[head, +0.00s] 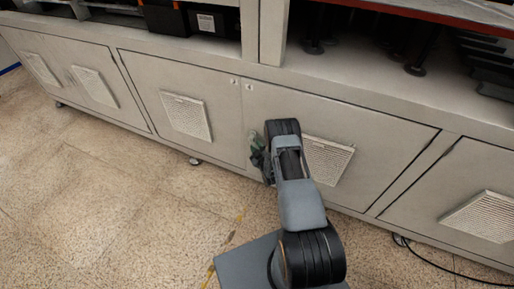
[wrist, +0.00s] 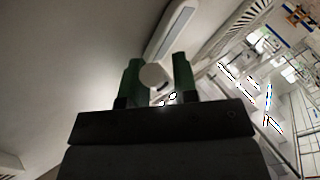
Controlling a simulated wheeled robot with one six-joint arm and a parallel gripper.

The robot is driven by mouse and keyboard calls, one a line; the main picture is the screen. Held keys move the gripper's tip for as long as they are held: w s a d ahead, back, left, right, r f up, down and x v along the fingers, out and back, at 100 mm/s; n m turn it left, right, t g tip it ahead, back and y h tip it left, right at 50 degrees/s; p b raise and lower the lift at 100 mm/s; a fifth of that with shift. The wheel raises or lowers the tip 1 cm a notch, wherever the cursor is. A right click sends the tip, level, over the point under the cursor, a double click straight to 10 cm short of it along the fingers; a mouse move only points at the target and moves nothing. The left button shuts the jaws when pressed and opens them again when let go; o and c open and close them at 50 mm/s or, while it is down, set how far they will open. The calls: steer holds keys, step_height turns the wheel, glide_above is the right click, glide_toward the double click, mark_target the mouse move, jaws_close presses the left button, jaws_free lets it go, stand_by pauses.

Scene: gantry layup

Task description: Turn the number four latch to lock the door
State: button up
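My gripper (head: 262,160) is in front of the cabinet, by the left edge of the door right of centre (head: 350,120); my arm partly covers it. In the wrist view its two green fingers (wrist: 158,82) stand apart. A small round pale end (wrist: 154,76) shows between the fingers, close to the left one. A long pale bar with a grey strip (wrist: 172,32) runs up behind it; I cannot tell whether they are one latch. Contact with the fingers is unclear. No number four is readable.
Other doors with white vent grilles (head: 186,116) flank this one. Small round fittings (head: 234,80) sit at the upper door corners. A black cable (head: 440,270) lies on the floor at right. The speckled floor (head: 110,200) at left is clear.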

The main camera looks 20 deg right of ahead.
jaws_close()
